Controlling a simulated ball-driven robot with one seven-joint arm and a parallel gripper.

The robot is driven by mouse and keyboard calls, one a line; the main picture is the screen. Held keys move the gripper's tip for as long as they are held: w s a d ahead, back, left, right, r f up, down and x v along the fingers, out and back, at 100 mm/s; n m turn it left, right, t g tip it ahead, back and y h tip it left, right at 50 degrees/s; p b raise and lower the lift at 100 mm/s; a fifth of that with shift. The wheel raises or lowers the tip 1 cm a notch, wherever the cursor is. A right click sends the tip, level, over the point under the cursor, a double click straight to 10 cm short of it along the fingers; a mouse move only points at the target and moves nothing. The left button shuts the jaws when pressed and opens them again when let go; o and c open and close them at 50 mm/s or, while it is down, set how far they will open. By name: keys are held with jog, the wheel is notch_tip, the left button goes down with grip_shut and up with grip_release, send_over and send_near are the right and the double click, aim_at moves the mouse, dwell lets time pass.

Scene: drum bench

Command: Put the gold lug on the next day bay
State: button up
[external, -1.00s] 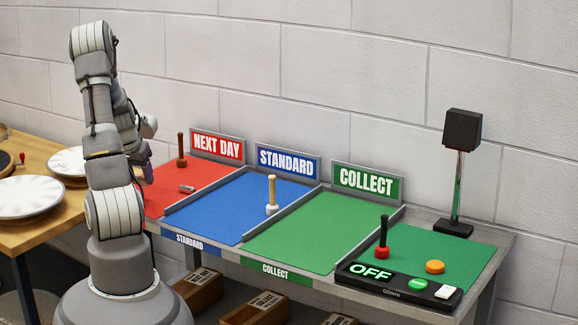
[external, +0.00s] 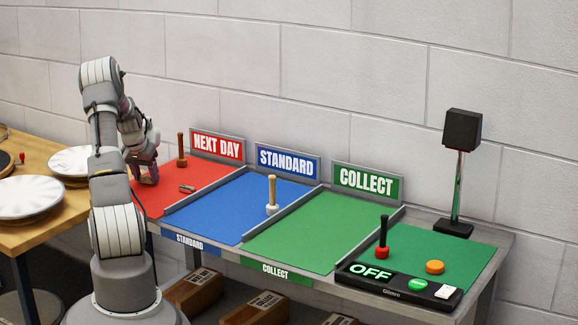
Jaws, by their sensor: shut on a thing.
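The next day bay (external: 207,176) is the red panel at the left of the bench, with a red NEXT DAY sign (external: 217,146) behind it. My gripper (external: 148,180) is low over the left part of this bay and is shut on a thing. Its fingers hide what it holds, and the gold lug shows nowhere else. I cannot tell whether the held thing touches the panel.
A brown-handled peg (external: 181,150) stands at the back of the red bay. A divider separates it from the blue STANDARD bay (external: 225,214), where a pale-handled peg (external: 272,195) stands. The green COLLECT bay (external: 305,232) is clear. White plates (external: 30,196) are on the wooden table at left.

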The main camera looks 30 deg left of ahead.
jog(key=o, duration=1)
jog(key=shift+f, duration=0.1)
jog(key=shift+o, duration=0.2)
jog(key=p+v, duration=0.4)
jog(key=v, duration=0.8)
